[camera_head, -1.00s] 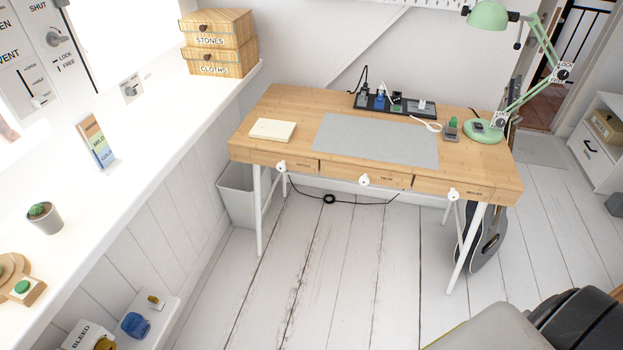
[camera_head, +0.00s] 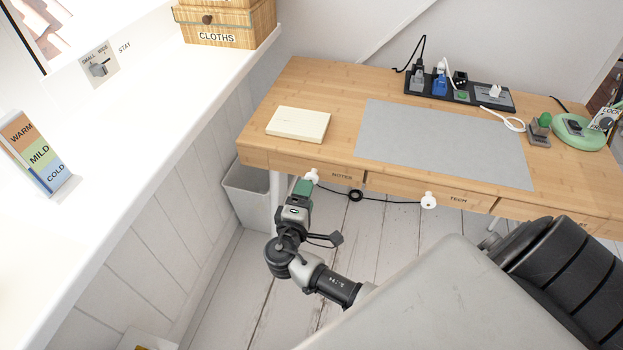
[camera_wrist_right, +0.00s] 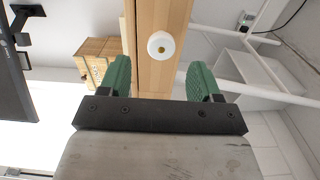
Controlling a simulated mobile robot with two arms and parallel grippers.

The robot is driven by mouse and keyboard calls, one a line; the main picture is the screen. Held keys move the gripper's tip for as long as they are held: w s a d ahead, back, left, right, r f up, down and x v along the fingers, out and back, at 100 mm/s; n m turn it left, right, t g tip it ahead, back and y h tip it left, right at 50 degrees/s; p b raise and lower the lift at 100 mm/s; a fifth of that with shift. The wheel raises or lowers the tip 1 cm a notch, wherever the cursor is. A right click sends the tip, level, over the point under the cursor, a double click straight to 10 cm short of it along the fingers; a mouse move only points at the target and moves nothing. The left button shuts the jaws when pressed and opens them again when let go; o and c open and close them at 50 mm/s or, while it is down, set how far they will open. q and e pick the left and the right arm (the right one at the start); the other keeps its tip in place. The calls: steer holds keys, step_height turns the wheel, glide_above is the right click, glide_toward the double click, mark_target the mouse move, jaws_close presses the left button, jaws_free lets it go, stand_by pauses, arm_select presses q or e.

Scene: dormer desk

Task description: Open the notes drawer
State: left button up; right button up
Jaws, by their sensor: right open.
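The notes drawer (camera_head: 287,165) is the left drawer of the wooden desk, labelled NOTES, and its front looks flush with the desk. Its round white knob (camera_head: 312,175) stands at the front. My right gripper (camera_head: 304,187) is just in front of the knob, with green fingers. In the right wrist view the gripper (camera_wrist_right: 160,72) is open and empty. The white knob (camera_wrist_right: 162,45) shows ahead, between the lines of the two fingers and apart from both. My left gripper is not in view.
On the desk top (camera_head: 310,85) are a cream notebook (camera_head: 298,124), a grey mat (camera_head: 440,140) and a power strip (camera_head: 460,95). The tech drawer (camera_head: 470,199) is to the right. A bin (camera_head: 245,195) stands below left. A white ledge (camera_head: 130,150) runs along the left.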

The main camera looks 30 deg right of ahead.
mark_target(311, 179)
steer(key=x, duration=0.6)
steer(key=shift+w+d, duration=0.1)
steer(key=shift+c, duration=0.3)
steer(key=shift+f, duration=0.1)
jaws_close()
